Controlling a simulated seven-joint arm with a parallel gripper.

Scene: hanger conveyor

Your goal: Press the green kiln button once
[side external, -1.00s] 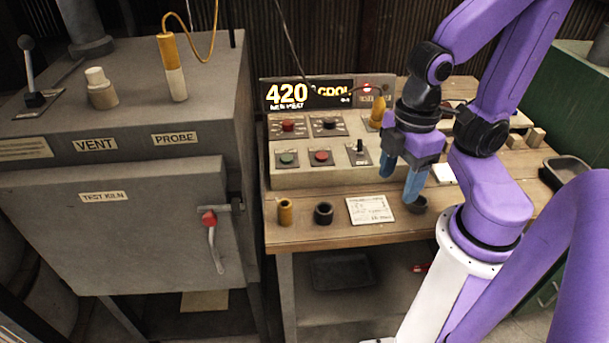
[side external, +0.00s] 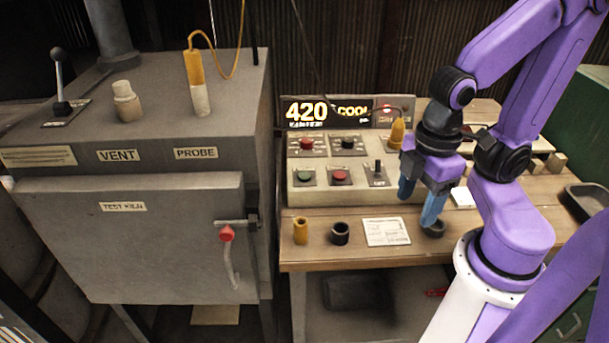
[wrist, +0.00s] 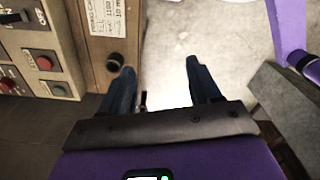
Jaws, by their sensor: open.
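The green button (side external: 305,177) is at the lower left of the control panel (side external: 350,198), left of a red button (side external: 340,177). In the wrist view the green button (wrist: 59,91) is at the left, below a red button (wrist: 44,63). My gripper (side external: 419,203) is open and empty, to the right of the lower button row and apart from it. In the wrist view my gripper's fingers (wrist: 160,68) are spread with nothing between them.
The test kiln (side external: 130,240) stands left, with a red-knobbed door handle (side external: 227,235). A yellow cylinder (side external: 300,231), a dark ring (side external: 340,233) and a card (side external: 386,231) lie before the panel. Another dark ring (side external: 434,230) is near my fingers. A display (side external: 328,112) reads 420.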

